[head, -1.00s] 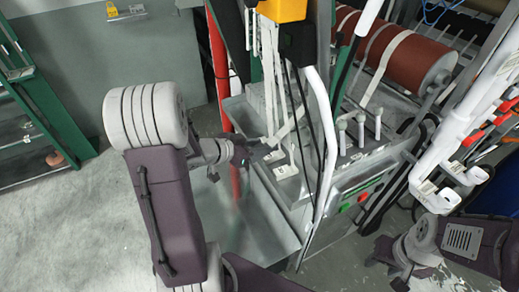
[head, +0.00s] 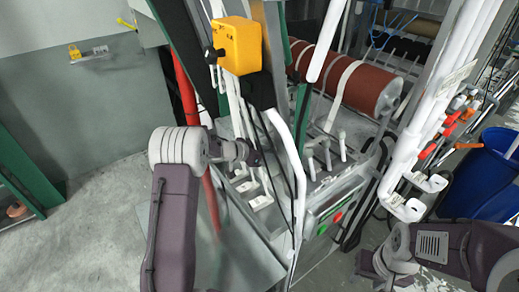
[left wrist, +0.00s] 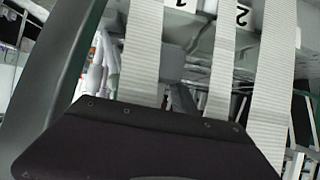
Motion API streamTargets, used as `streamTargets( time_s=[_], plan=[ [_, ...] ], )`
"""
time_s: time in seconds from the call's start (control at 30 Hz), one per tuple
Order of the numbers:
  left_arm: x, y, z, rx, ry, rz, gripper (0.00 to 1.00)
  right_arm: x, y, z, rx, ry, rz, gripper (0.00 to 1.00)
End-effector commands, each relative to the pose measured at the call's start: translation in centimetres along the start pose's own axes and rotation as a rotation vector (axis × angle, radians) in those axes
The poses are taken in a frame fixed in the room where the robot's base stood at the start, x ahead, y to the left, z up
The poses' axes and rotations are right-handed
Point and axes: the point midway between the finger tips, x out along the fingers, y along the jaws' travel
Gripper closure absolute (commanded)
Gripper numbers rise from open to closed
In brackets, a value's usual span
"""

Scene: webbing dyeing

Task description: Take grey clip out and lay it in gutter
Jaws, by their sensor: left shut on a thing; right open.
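My left gripper (head: 256,153) reaches in front of the machine's white webbing strands, just above the white pads at its near side. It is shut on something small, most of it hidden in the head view. In the left wrist view, a small grey piece (left wrist: 181,100) shows between the webbing strips (left wrist: 143,50), beyond the dark gripper body; I take it to be the grey clip, but its outline is unclear. Tags marked 1 and 2 sit behind the strips. My right gripper (head: 371,272) is open and empty at the lower right. I cannot make out the gutter for certain.
A yellow box (head: 240,45) and white upright tubes stand close above my left gripper. A red roller (head: 350,80) lies behind. White pipes (head: 440,110) and a blue bin (head: 490,175) are at the right. Open floor (head: 100,230) lies left.

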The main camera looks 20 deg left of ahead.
Motion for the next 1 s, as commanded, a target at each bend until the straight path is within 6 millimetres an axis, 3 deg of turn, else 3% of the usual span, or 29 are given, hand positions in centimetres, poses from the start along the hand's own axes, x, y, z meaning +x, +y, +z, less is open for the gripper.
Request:
streamTargets(
  time_s=[0.17, 1.0],
  plan=[
    [-0.5, 0.0, -0.8, 0.001, 0.001, -0.001, 1.00, -0.6, 0.0, -0.1, 0.000, 0.000, 0.000, 0.56],
    [-5.0, 0.3, -9.1, 0.001, 0.001, -0.002, 1.00, -5.7, -0.1, -0.6, 0.000, 0.000, 0.000, 0.56]
  ],
)
